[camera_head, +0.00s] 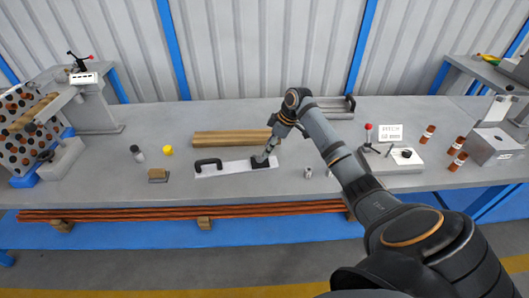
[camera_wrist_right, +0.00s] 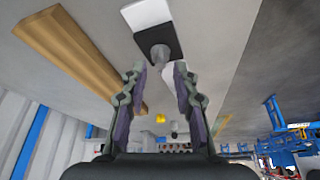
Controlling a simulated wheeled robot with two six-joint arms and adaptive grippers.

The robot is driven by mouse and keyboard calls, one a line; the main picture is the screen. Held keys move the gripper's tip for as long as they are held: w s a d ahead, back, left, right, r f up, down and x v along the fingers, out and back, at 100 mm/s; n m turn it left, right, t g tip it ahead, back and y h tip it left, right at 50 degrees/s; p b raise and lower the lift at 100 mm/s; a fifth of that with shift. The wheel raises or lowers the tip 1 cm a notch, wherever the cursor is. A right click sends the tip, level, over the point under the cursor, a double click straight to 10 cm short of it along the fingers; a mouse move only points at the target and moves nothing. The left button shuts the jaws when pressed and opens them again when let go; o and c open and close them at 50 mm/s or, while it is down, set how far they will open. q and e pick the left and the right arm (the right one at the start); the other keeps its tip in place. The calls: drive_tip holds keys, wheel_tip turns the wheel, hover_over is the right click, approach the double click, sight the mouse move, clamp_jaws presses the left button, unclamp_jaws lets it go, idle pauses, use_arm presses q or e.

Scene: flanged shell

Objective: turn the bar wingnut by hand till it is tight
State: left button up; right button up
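A flat white bar (camera_head: 230,168) lies on the grey bench, with a black curved handle (camera_head: 207,163) at its left end and a black block (camera_head: 260,162) at its right end. In the wrist view a grey knob-like piece (camera_wrist_right: 160,55) stands out from the black block (camera_wrist_right: 155,37); I take it for the wingnut, but its wings cannot be made out. My right gripper (camera_head: 266,154) is at the block. In the wrist view my right gripper (camera_wrist_right: 158,76) has its fingers apart with the knob just beyond the fingertips, not clamped. My left gripper is not in view.
Wooden strips (camera_head: 232,138) lie behind the bar. A yellow cap (camera_head: 168,151), a dark-topped cylinder (camera_head: 137,153) and a small brown block (camera_head: 158,175) are to its left. Small metal pieces (camera_head: 308,172), a red-knobbed lever device (camera_head: 368,140) and brown bottles (camera_head: 457,161) stand to its right.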

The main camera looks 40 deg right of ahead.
sight(260, 157)
drive_tip(key=shift+x, duration=2.05)
drive_tip(key=shift+a, duration=0.1)
clamp_jaws()
